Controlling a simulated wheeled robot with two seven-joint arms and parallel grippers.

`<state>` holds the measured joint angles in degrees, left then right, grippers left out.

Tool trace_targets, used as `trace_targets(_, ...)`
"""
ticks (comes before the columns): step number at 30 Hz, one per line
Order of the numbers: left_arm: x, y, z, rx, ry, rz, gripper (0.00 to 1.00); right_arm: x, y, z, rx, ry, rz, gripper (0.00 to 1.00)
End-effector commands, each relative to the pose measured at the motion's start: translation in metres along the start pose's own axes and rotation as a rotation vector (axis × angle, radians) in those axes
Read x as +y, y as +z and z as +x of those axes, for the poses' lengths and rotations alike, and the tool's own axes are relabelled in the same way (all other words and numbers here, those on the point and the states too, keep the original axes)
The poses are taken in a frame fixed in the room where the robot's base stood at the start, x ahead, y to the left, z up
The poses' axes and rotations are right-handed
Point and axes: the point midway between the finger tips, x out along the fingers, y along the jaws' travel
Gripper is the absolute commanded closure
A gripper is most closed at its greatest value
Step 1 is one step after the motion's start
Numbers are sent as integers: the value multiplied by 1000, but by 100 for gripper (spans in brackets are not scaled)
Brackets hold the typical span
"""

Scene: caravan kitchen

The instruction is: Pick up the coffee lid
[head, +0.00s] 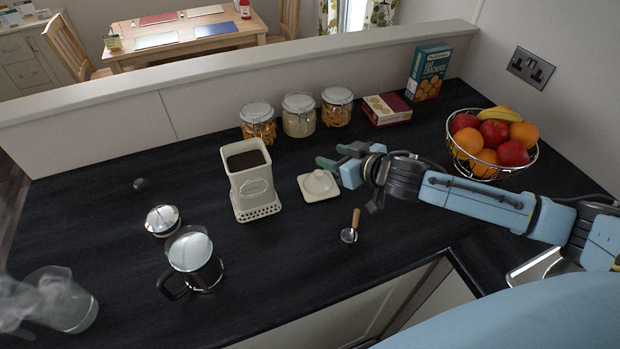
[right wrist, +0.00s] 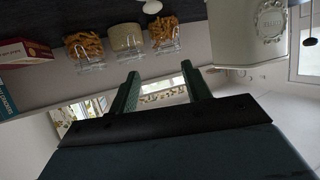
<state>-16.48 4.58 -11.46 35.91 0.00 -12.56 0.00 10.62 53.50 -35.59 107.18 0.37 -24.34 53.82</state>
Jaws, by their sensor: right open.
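The coffee lid (head: 320,184), a cream square lid with a round knob, lies on the dark counter just right of the cream coffee canister (head: 254,185). The canister stands open, with dark coffee inside. My right gripper (head: 331,156) is open and empty, just behind and to the right of the lid in the head view. Whether it touches the lid is not clear. In the right wrist view the two green fingers (right wrist: 160,90) are apart with nothing between them. A white rounded piece, probably the lid's knob, shows at that view's top edge. My left gripper is not in view.
A wood-handled scoop (head: 351,228) lies in front of the lid. Glass jars (head: 299,117), a small box (head: 387,110) and a cracker box (head: 428,72) stand behind. A fruit basket (head: 492,143) is right; a French press (head: 194,262) and steaming glass vessel (head: 62,300) are left.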

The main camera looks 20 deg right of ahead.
Motion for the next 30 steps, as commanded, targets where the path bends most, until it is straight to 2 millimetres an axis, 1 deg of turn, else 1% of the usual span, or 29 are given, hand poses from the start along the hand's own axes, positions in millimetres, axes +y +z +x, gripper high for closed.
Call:
trace_targets(1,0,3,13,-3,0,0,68,0,12,5,-1,0,0,52)
trace_targets(4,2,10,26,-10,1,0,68,0,25,10,-1,0,0,52)
trace_targets(9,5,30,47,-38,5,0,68,0,45,18,0,0,0,52)
trace_targets(13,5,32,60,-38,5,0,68,0,57,24,0,0,0,52)
trace_targets(17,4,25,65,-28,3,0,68,0,61,28,1,1,0,52)
trace_targets(20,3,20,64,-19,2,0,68,0,60,35,1,1,1,52)
trace_targets(26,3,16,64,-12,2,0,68,-1,60,53,1,1,0,52)
trace_targets(30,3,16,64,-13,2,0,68,-4,63,71,1,1,1,52)
